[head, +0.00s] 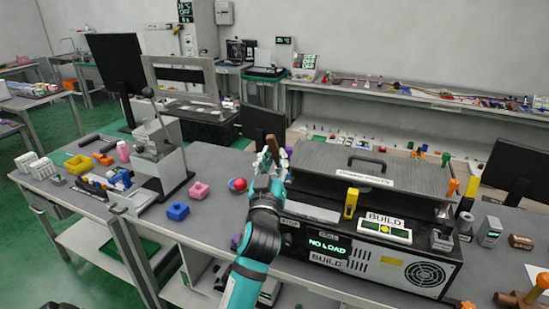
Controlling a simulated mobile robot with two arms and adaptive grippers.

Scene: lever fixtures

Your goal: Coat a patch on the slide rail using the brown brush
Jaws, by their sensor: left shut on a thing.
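My left gripper (270,163) is raised above the bench, left of the lidded grey machine. It is shut on a slim brown thing (284,160), which looks like the brown brush and points up between the fingers. The fingers hide part of it, and its bristles cannot be made out. I cannot tell for sure which part is the slide rail. A pale flat strip (312,211) lies along the front of the machine, right of my gripper, apart from the brush.
The lidded machine (345,165) fills the bench's right part, with a yellow tool (351,204) on its front. A lever fixture (160,160) stands left.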

